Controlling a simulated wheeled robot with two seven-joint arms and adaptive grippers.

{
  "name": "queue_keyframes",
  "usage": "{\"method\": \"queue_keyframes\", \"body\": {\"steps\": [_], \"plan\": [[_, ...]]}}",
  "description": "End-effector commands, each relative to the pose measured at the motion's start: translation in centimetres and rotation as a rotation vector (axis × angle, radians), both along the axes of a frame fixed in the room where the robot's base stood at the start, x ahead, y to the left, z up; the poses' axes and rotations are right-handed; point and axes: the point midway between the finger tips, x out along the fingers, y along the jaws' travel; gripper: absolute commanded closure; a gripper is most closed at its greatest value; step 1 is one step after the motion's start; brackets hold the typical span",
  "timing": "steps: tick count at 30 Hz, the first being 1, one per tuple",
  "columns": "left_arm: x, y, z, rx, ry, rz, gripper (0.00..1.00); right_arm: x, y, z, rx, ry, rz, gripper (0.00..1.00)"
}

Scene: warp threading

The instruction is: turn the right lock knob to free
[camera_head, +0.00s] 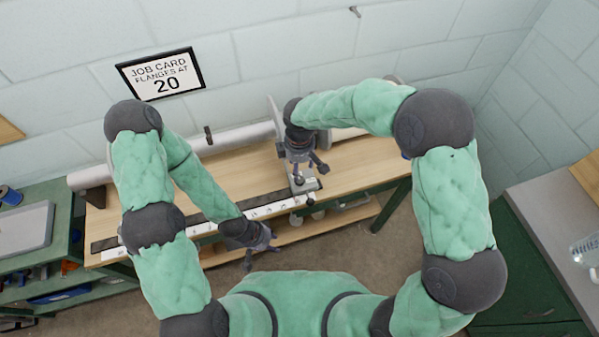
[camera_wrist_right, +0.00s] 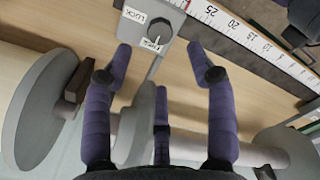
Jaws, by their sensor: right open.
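In the right wrist view, a grey lock block (camera_wrist_right: 168,17) carries small white labels and a small knob (camera_wrist_right: 157,38) with a pale mark. In the head view the right gripper (camera_head: 312,175) is above the block (camera_head: 309,186) at the ruler's right end; the knob is hard to make out there. My left gripper (camera_head: 262,252) is open and empty in front of the bench.
A ruler (camera_head: 270,208) runs along the bench front (camera_head: 235,180). A long grey roller (camera_head: 230,138) with round flanges (camera_wrist_right: 42,105) lies behind it. A job card (camera_head: 162,75) reading "flanges at 20" hangs on the wall. A green shelf (camera_head: 62,245) stands at left.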

Motion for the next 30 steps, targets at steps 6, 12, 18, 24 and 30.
{"method": "queue_keyframes", "body": {"steps": [6, 12, 18, 24, 30], "plan": [[0.0, 0.0, 0.0, 0.0, 0.0, 0.0, 0.6, 0.0, 0.0, 3.2, 0.0, 0.0, 0.001, 0.43], [0.0, 0.0, 0.0, 0.0, 0.0, 0.0, 0.6, -0.1, 0.0, 4.2, 0.0, 0.001, 0.001, 0.43], [0.0, 0.0, 0.0, 0.0, 0.0, 0.0, 0.6, -0.1, 0.0, 4.2, 0.0, 0.001, 0.001, 0.43], [0.0, 0.0, 0.0, 0.0, 0.0, 0.0, 0.6, -0.1, 0.0, 4.2, 0.0, 0.001, 0.001, 0.43], [0.0, 0.0, 0.0, 0.0, 0.0, 0.0, 0.6, -0.1, 0.0, 4.2, -0.001, 0.001, 0.001, 0.43]]}}
